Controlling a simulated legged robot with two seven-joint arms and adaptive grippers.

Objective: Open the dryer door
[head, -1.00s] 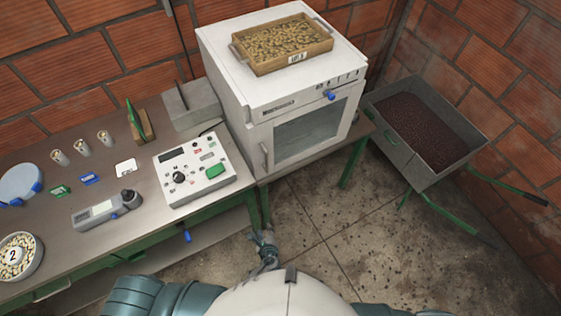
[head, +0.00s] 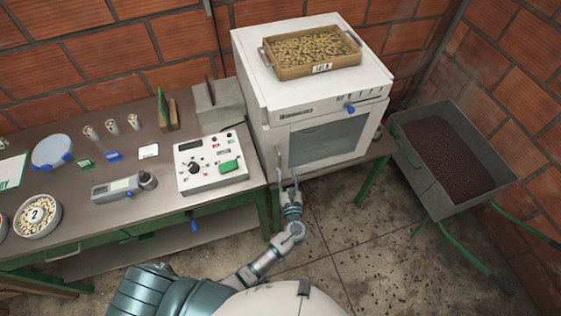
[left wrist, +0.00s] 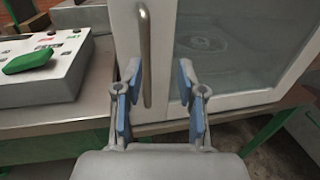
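The white dryer (head: 262,92) stands on the bench, its door (head: 325,140) with a dark glass window shut. The door's upright metal handle (head: 280,160) is at the left edge of the door. My left gripper (head: 287,182) is just in front of the handle's lower part. In the left wrist view, the handle (left wrist: 145,55) appears between the open, blue-padded fingers of the gripper (left wrist: 159,85), closer to the left finger. I cannot tell whether they touch. My right gripper is not in view.
A wooden tray of beans (head: 310,52) sits on the dryer. A control box (head: 205,170) with a green button is on the bench (head: 120,220) left of the dryer. A wheelbarrow (head: 450,160) of dark beans stands to the right. The floor in front is clear.

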